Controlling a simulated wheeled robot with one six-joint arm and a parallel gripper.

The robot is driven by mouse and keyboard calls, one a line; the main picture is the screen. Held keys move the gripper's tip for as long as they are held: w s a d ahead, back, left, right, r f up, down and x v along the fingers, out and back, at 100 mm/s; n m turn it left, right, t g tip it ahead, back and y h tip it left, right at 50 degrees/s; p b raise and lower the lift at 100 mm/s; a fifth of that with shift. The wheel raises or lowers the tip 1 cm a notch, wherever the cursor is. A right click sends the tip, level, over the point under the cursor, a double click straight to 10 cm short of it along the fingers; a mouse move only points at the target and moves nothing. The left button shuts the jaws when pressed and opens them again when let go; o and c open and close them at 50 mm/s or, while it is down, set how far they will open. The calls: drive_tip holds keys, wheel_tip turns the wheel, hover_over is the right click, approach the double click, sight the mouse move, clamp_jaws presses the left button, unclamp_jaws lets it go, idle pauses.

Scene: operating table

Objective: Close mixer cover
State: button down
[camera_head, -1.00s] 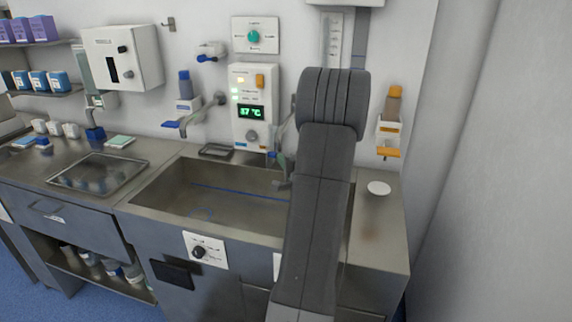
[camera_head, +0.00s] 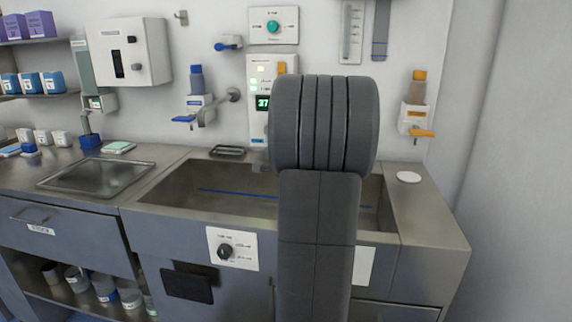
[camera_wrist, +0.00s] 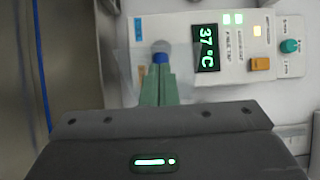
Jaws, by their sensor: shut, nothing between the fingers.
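The mixer panel is a white wall unit (camera_head: 257,68) with a 37 °C display, partly hidden behind my arm in the head view. In the wrist view the panel (camera_wrist: 225,66) fills the upper middle, turned sideways, with a grey round knob (camera_wrist: 161,46) left of the display. A faint see-through sheet (camera_wrist: 184,88), which looks like the cover, shows around the fingers; its angle is unclear. My gripper (camera_wrist: 160,62) is shut and empty, its green fingers and blue tips in front of the panel near the knob. I cannot tell whether they touch the cover. The head view hides the gripper.
The steel sink (camera_head: 220,190) lies below the panel. A white disc (camera_head: 409,177) lies on the right counter, which is otherwise clear.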

drive_tip(key=w+a+b, duration=0.6)
drive_tip(key=a, duration=0.4)
drive_tip(key=shift+a+b, duration=0.15)
drive_tip(key=shift+b, duration=0.25)
drive_tip(key=shift+s, duration=0.1)
idle(0.8)
